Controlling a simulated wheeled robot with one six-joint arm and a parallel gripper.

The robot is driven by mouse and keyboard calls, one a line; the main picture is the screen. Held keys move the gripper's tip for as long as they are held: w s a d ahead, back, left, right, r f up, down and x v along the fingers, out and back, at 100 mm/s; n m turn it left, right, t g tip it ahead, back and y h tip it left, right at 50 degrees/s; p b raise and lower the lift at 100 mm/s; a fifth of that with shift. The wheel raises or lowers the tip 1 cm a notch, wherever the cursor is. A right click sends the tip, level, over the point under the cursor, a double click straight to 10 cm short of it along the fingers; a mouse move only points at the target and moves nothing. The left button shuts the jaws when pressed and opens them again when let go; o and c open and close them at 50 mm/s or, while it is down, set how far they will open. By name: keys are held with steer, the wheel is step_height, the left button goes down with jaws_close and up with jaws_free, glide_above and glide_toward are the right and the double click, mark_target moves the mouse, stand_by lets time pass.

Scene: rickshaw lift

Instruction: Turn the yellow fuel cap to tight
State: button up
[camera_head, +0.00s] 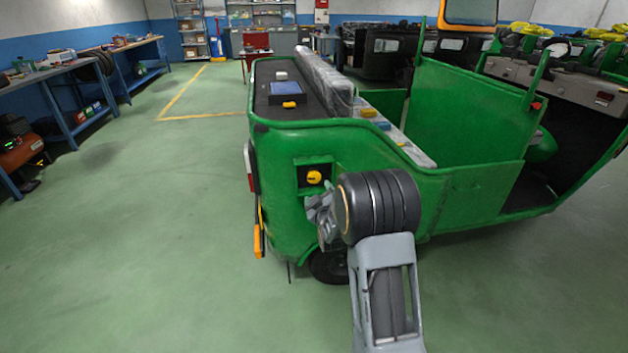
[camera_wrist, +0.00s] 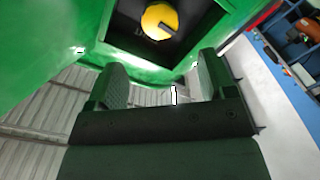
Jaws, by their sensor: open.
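The yellow fuel cap (camera_head: 314,177) sits in a dark square recess on the green rickshaw's (camera_head: 275,205) side panel. In the wrist view the cap (camera_wrist: 159,20) is at the top, round with a dark bar or mark across it; small lettering beside it is too small to read. My gripper (camera_head: 322,215) is just below the cap in the head view, partly hidden by my wrist. In the wrist view its two fingers (camera_wrist: 162,85) are spread apart with nothing between them. The cap lies beyond the fingertips, and no contact shows.
A yellow-orange part (camera_head: 257,240) hangs at the rickshaw's left edge. A blue box (camera_head: 284,92) and another small yellow item (camera_head: 289,104) lie on its rear deck. Workbenches (camera_head: 65,75) line the left wall. The green floor (camera_head: 150,240) at left is clear.

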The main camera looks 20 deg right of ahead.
mark_target(314, 178)
steer(key=w, duration=0.3)
steer(key=w+d, duration=0.1)
steer(key=w, duration=0.2)
steer(key=w+d, duration=0.1)
steer(key=w, duration=0.2)
steer(key=shift+w, duration=0.4)
steer(key=shift+c, duration=0.2)
steer(key=c, duration=0.9)
